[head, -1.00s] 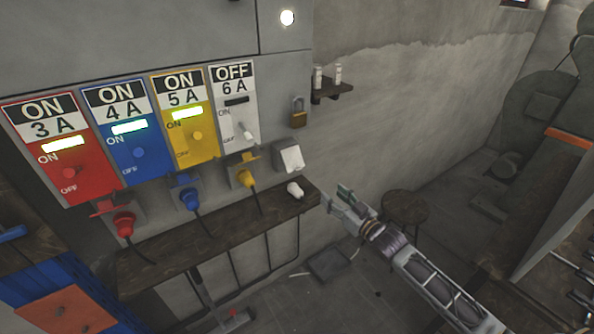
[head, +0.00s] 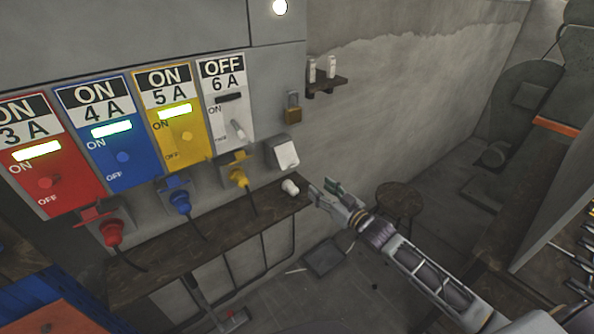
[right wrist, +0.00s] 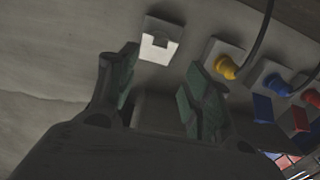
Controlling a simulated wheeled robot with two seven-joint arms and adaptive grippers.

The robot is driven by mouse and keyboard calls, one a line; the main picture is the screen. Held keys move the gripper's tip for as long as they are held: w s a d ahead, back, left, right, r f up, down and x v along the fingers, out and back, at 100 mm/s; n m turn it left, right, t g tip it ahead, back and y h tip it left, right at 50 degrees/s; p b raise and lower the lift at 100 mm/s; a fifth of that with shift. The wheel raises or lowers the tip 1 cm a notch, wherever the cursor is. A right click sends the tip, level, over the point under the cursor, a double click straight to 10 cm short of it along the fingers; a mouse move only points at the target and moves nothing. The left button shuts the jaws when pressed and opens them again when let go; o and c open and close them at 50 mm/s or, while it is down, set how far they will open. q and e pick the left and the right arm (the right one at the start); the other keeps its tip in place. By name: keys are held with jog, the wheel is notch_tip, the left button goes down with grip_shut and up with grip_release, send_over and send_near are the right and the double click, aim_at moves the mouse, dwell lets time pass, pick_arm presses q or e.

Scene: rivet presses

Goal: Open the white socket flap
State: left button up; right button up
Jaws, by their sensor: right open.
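The white socket flap (head: 286,154) is on a grey wall box below the white 6 A panel (head: 227,104), and it looks closed. In the right wrist view the white flap (right wrist: 158,48) shows ahead, between and beyond my fingertips. My right gripper (head: 326,189) is open and empty, to the right of and below the flap and apart from it. Its green-padded fingers also show in the right wrist view (right wrist: 160,88). A white plug (head: 290,187) lies on the wooden shelf under the flap. My left gripper is not in view.
The wooden shelf (head: 215,236) runs under the sockets. Red (head: 112,232), blue (head: 180,201) and yellow (head: 238,177) plugs sit in sockets to the left. A round stool (head: 399,199) stands behind my right arm.

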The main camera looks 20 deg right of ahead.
jog(key=shift+w, duration=1.05)
send_near(289, 155)
jog(key=shift+w+a+f, duration=0.8)
jog(key=shift+w+f, duration=0.4)
jog(key=shift+f, duration=0.05)
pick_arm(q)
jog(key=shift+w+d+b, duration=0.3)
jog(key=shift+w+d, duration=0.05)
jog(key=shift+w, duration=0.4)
pick_arm(e)
jog(key=shift+w+a, duration=0.25)
jog(key=shift+w, duration=0.35)
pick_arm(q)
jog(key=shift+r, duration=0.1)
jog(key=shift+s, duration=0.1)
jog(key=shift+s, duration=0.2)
pick_arm(e)
grip_shut()
